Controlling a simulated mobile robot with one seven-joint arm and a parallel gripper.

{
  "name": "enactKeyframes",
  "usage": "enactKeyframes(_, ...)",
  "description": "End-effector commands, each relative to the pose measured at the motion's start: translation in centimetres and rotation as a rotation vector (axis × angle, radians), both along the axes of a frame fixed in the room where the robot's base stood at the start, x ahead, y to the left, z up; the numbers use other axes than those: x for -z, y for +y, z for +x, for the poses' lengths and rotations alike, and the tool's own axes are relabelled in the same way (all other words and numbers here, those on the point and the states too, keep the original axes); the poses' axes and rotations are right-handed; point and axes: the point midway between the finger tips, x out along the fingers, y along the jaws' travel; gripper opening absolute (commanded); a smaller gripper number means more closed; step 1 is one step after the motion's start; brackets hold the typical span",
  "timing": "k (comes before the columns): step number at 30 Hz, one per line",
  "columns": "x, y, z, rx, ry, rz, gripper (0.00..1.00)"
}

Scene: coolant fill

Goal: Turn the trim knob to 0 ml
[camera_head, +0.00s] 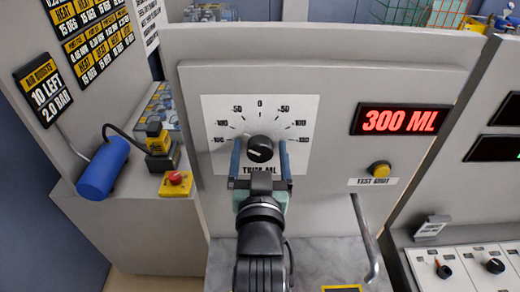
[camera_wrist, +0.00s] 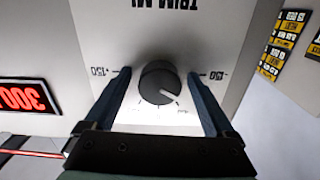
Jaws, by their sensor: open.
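The trim knob (camera_head: 260,148) is a round black knob on a white dial plate (camera_head: 222,108) marked TRIM ML. The scale has 0 at the top, with 50, 100 and 150 on both sides. In the wrist view the picture is upside down, and a white mark on the knob (camera_wrist: 158,82) points to the lower right, which is the dial's upper left, on the minus side of 0. My gripper (camera_head: 260,160) is open, with one blue finger on each side of the knob. In the wrist view (camera_wrist: 159,78) gaps show between fingers and knob.
A red display (camera_head: 400,119) reads 300 ML, with a yellow test shot button (camera_head: 380,169) below it. A bent metal spout (camera_head: 366,240) is at lower right. A red stop button (camera_head: 176,178) and a blue cylinder (camera_head: 103,168) are at the left.

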Motion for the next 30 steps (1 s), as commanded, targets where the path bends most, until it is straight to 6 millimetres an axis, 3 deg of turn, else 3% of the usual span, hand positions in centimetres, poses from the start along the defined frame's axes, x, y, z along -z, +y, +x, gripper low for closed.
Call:
enactKeyframes(2,0.0,0.0,-0.02,0.0,0.0,0.0,0.84)
enactKeyframes(15,0.0,0.0,-0.04,0.0,0.0,0.0,0.05)
enactKeyframes(30,0.1,0.01,-0.02,0.0,0.0,0.139,0.04)
